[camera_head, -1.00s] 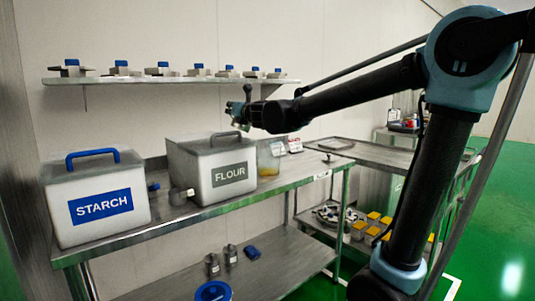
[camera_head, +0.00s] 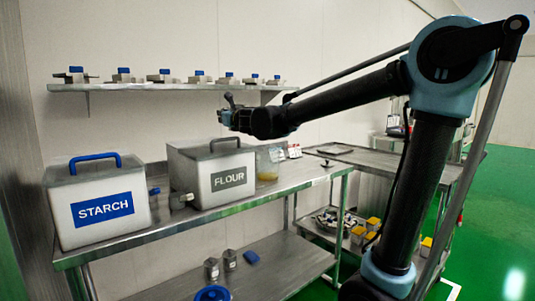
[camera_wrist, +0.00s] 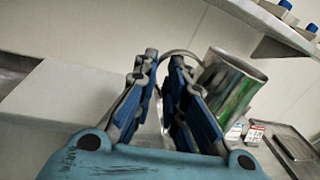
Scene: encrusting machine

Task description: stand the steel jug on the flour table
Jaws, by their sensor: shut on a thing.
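The steel jug (camera_wrist: 232,85) shows in the wrist view as a shiny open-topped cylinder, tilted, to the right of my fingers. Its curved handle passes between the fingers of my gripper (camera_wrist: 164,58), which is shut on it. In the head view my gripper (camera_head: 227,109) is in the air above the flour bin (camera_head: 222,172) and below the wall shelf; I cannot make out the jug there. The flour table (camera_head: 293,181) is steel, with the flour bin and the starch bin (camera_head: 100,205) standing on it.
A clear container (camera_head: 268,163) with yellowish contents stands right of the flour bin. The wall shelf (camera_head: 170,87) holds several blue-topped items. The table's front right is bare. A steel cart (camera_head: 365,160) stands beyond the right end. The lower shelf (camera_head: 270,265) holds small items.

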